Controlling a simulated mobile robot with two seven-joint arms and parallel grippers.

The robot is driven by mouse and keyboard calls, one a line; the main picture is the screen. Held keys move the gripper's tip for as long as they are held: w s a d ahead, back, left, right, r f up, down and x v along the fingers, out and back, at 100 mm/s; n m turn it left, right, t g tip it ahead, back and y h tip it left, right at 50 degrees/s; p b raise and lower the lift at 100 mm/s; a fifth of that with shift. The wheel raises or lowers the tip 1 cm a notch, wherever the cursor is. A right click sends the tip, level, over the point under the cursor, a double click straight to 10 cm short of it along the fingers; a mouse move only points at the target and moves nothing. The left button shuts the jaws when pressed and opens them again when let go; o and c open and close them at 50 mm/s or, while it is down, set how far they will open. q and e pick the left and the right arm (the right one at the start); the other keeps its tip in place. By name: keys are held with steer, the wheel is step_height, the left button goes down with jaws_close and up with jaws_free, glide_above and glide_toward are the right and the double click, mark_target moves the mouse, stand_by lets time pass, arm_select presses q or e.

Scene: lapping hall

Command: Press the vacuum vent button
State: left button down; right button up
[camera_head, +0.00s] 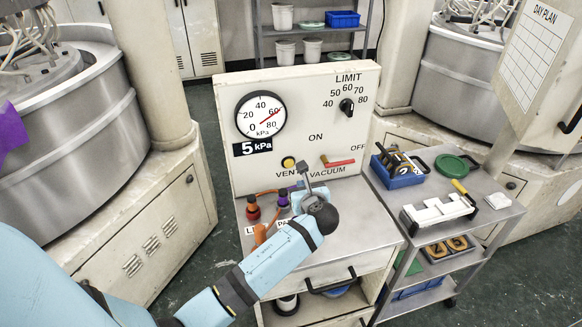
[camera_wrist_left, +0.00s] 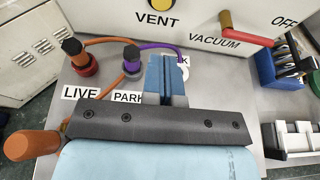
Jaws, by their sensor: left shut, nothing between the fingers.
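The yellow vent button (camera_head: 289,162) sits on the front of the cream panel (camera_head: 300,120), above the word VENT. In the left wrist view the button (camera_wrist_left: 162,4) is cut by the top edge, above VENT. My left gripper (camera_head: 303,175) is shut and empty, low in front of the panel and just right of the button in the head view. In the left wrist view its blue fingertips (camera_wrist_left: 165,60) lie together, pointing at the panel below VENT, apart from the button. My right gripper is not in view.
A red vacuum lever (camera_head: 338,163) is right of the button. Red (camera_head: 253,208) and purple (camera_head: 283,198) hose connectors stand on the shelf left of the gripper. An orange handle (camera_wrist_left: 32,145) is close by. A cart (camera_head: 490,215) with tools stands right.

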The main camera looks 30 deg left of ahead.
mark_target(289, 164)
arm_select(q)
steer(key=x, duration=0.4)
steer(key=p+x, duration=0.1)
steer(key=x, duration=0.3)
steer(key=r+x, duration=0.1)
steer(key=x, duration=0.4)
steer(key=shift+w+a+p, duration=0.15)
steer(key=shift+p, duration=0.2)
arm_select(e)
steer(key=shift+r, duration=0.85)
arm_select(q)
steer(key=shift+r, duration=0.1)
